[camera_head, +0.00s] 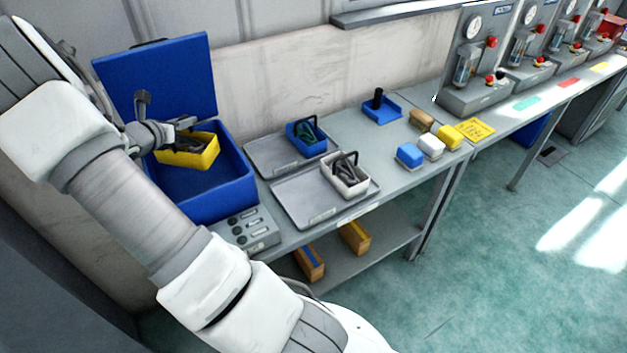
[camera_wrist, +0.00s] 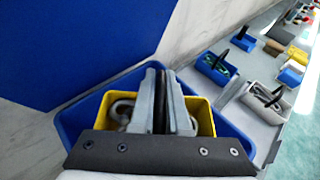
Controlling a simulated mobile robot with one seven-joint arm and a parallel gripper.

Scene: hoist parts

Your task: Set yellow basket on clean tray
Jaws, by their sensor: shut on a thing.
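The yellow basket (camera_head: 197,157), with grey metal parts in it, is at the mouth of the open blue bin (camera_head: 212,198). I cannot tell whether it touches the bin's floor. My gripper (camera_head: 184,124) is over the basket, shut on its handle, which the fingers mostly hide. In the wrist view, the fingers (camera_wrist: 160,82) are together above the middle of the yellow basket (camera_wrist: 206,118). Two grey trays lie right of the bin: the back tray (camera_head: 265,155) bears a blue basket (camera_head: 305,138), the front tray (camera_head: 297,203) a white basket (camera_head: 345,180). Which is clean I cannot tell.
The bin's blue lid (camera_head: 160,75) stands open against the wall. A small blue tray (camera_head: 382,108) holds a black object. Blue, white and yellow blocks (camera_head: 431,146) and a brush (camera_head: 421,121) lie farther right. A grey panel (camera_head: 250,230) is at the bench's front edge.

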